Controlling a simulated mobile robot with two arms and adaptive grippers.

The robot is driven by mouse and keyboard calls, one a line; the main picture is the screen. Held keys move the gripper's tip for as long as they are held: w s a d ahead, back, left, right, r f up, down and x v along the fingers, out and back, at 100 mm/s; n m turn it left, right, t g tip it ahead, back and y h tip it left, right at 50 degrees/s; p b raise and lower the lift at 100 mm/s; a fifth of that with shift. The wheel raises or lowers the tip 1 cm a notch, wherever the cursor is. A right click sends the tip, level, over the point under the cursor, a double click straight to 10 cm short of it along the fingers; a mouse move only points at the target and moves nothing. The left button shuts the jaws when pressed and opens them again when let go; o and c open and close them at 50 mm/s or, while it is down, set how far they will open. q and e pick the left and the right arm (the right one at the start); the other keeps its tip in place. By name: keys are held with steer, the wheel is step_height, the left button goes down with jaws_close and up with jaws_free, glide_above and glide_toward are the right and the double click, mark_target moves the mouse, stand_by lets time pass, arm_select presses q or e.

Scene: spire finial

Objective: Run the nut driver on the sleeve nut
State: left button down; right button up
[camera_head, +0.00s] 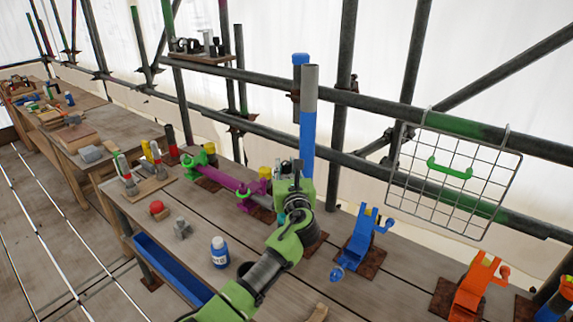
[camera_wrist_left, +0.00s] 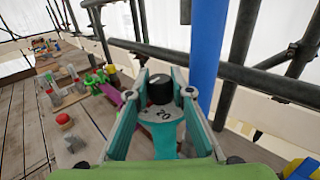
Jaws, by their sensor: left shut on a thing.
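My left gripper (camera_head: 294,190) is over the bench, just in front of a tall post (camera_head: 308,135) that is blue below and grey above. In the left wrist view its teal fingers (camera_wrist_left: 164,82) are shut on a grey tool with a black round top and the mark 20 (camera_wrist_left: 160,112), which I take to be the nut driver. In the head view the gripper mostly hides this tool. I cannot make out the sleeve nut; the gripper and post may hide it. My right gripper is not in view.
Blue (camera_head: 362,240) and orange (camera_head: 475,287) stands are to the right. Scaffold rails run behind.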

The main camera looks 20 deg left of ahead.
arm_select(q)
steer(key=shift+r+p, duration=1.75)
steer(key=shift+r, duration=0.85)
